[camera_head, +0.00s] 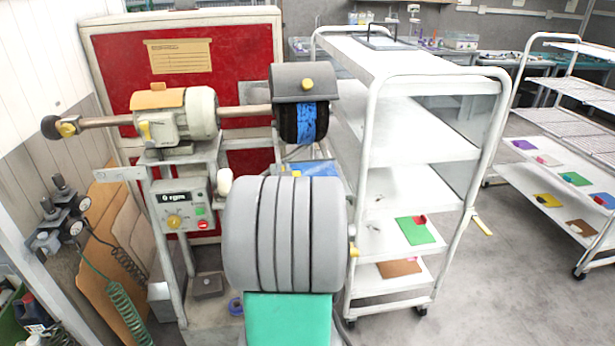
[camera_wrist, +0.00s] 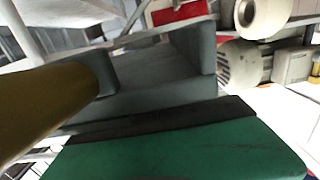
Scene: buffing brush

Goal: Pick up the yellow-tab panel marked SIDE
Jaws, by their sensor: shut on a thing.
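In the head view, a blue flat piece (camera_head: 322,168) with a small yellow patch (camera_head: 297,174) shows just above my grey banded arm. I cannot read the word SIDE on it, and its lower part is hidden. In the wrist view, a yellow-brown slab (camera_wrist: 45,105) fills the left side and a broad green surface (camera_wrist: 190,150) with a dark edge fills the bottom. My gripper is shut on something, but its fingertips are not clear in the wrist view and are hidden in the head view. I cannot tell what it holds.
The buffing machine (camera_head: 182,115) with its dark brush (camera_head: 290,123) stands at left. A white cart (camera_head: 395,125) stands close at right, with a green panel (camera_head: 412,232) and a brown panel (camera_head: 398,268) low down. A farther cart (camera_head: 548,160) holds several panels. The floor between the carts is clear.

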